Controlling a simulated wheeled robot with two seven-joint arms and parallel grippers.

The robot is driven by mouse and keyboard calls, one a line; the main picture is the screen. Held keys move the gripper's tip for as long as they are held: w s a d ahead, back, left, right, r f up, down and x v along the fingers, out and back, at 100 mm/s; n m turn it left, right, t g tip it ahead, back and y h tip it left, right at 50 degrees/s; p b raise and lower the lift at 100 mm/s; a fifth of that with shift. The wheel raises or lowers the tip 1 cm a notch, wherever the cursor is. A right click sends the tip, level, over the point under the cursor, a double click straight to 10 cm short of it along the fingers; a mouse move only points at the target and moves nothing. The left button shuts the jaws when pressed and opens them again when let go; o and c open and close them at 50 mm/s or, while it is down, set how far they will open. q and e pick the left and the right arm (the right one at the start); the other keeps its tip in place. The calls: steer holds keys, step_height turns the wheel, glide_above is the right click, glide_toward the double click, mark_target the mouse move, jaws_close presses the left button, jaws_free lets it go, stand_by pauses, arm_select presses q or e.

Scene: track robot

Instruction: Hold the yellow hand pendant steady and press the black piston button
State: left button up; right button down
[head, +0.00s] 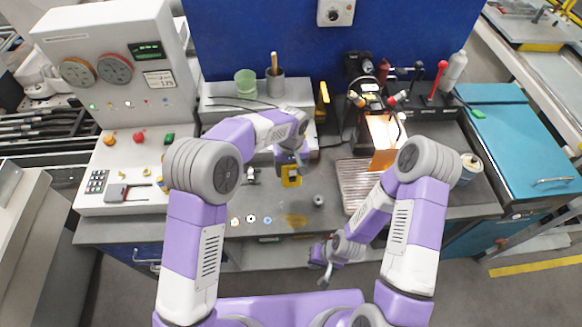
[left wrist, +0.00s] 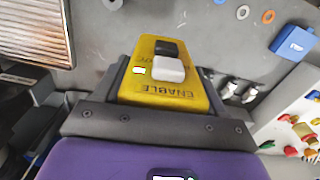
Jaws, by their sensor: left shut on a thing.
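The yellow hand pendant (head: 291,181) is held in the jaws of my left gripper (head: 290,168), above the grey worktop. In the left wrist view the pendant (left wrist: 150,82) sits between the dark fingers, its face marked ENABLE. A black button (left wrist: 167,47) and a white button (left wrist: 168,70) stand up from that face, the black one farther from the gripper. My right gripper (head: 321,268) is low at the front of the bench, apart from the pendant. Its jaws are too small to read.
A control console (head: 112,70) with dials and buttons stands at the left. A ribbed metal tray (head: 356,182) lies right of the pendant. Small washers (head: 251,219) and a blue block (left wrist: 295,43) lie on the worktop. A green cup (head: 245,83) stands on the back shelf.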

arm_select(q)
steer(key=shift+f+b, duration=3.1)
steer(key=shift+f, duration=1.55)
steer(key=o, duration=0.7)
steer(key=shift+c, duration=0.2)
steer(key=c, duration=0.7)
